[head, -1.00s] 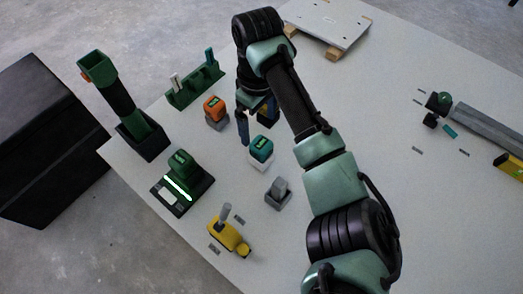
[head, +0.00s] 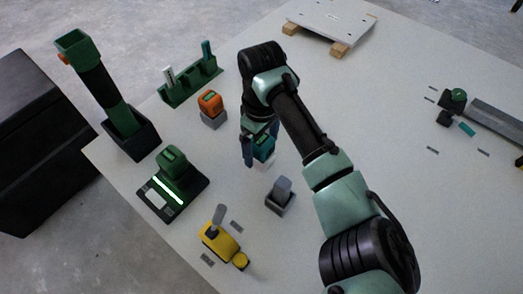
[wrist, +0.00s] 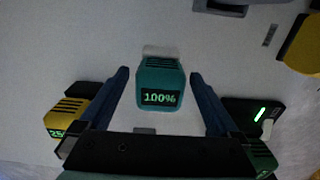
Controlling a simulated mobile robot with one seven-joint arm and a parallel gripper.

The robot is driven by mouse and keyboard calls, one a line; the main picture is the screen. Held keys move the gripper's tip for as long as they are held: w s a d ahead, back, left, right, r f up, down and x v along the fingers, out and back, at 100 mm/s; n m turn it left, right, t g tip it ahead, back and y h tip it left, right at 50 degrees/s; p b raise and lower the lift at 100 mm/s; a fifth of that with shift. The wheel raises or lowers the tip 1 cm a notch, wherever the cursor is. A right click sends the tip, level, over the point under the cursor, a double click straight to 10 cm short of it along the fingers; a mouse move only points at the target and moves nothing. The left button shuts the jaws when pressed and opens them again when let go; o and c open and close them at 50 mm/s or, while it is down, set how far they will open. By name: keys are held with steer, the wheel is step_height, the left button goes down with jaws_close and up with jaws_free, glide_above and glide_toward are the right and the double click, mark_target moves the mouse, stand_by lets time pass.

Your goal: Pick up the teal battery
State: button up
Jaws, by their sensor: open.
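The teal battery (head: 263,147) stands on a small pale block on the table, partly hidden by my gripper in the head view. In the wrist view the teal battery (wrist: 160,72) shows a lit "100%" display. My gripper (head: 258,160) is open and low over the battery. In the wrist view the two blue fingers of my gripper (wrist: 160,75) lie on either side of the battery, with a visible gap on each side. I cannot tell exactly how far down the fingers reach beside it.
An orange battery (head: 210,103) on a grey block stands to the left. A green battery (head: 173,162) sits on a lit charger (head: 160,205).

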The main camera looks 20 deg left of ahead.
steer(key=shift+r, duration=0.15)
jaws_close()
stand_by(0.4)
step_height(320, 180, up, 10)
steer(key=p, duration=0.6)
steer(key=shift+p, duration=0.4)
